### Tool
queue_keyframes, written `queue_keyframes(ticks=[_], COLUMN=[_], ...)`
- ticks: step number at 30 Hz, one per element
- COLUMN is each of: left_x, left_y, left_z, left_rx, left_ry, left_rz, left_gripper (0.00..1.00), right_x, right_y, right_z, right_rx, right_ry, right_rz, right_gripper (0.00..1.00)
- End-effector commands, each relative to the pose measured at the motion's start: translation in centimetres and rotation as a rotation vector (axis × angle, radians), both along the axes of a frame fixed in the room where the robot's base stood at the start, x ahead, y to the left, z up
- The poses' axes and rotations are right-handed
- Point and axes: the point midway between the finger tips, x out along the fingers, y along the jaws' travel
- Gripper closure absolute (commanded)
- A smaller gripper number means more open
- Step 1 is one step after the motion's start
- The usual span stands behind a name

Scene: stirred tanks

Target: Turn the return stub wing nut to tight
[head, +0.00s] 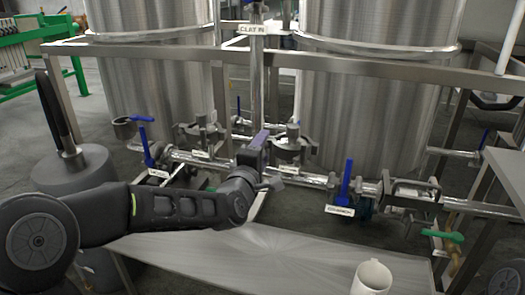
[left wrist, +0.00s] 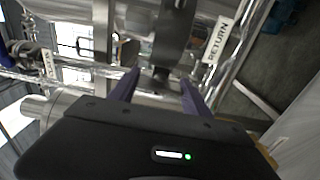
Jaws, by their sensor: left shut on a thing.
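My left gripper (head: 259,142) is at the pipework between the two steel tanks, its purple fingers pointing away from me. In the left wrist view its two fingers (left wrist: 159,84) stand on either side of a small dark metal piece, the wing nut (left wrist: 160,74), and are shut on it. The nut sits at the clamp (left wrist: 176,36) around a steel pipe stub. A white tag reading RETURN (left wrist: 218,40) hangs beside the clamp. In the head view the gripper hides the nut. My right gripper is in neither view.
A steel frame rail (head: 380,68) crosses in front of the tanks. Blue-handled valves (head: 346,180) and a green-handled valve (head: 443,235) stand along the pipes. A white mug (head: 371,278) stands on the steel bench (head: 240,262), whose middle is bare.

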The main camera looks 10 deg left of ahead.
Motion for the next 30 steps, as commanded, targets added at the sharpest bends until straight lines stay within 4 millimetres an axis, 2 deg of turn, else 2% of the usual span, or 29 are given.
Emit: queue_keyframes(ticks=[5, 6, 9, 20, 23, 30], left_x=[0.0, 0.0, 0.0, -0.6, -1.7, -5.7], left_y=[0.0, 0.0, 0.0, 0.0, 0.1, 0.3], left_z=[0.0, 0.0, 0.0, 0.0, 0.1, 0.1], left_rx=[0.001, 0.000, 0.000, 0.001, 0.001, 0.002], left_ry=[0.001, 0.001, 0.001, 0.001, 0.000, 0.000], left_rz=[0.000, 0.000, 0.000, -0.001, -0.001, 0.000], left_gripper=[0.84, 0.41, 0.35, 0.35, 0.35, 0.35], right_x=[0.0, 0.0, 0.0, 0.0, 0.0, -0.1], right_y=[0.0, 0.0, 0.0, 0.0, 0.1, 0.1], right_z=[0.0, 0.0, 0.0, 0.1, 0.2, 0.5], right_rx=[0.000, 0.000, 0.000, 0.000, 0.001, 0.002], right_ry=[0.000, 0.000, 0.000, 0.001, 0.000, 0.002], right_rz=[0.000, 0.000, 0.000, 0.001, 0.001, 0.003], right_gripper=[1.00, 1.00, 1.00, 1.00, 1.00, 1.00])
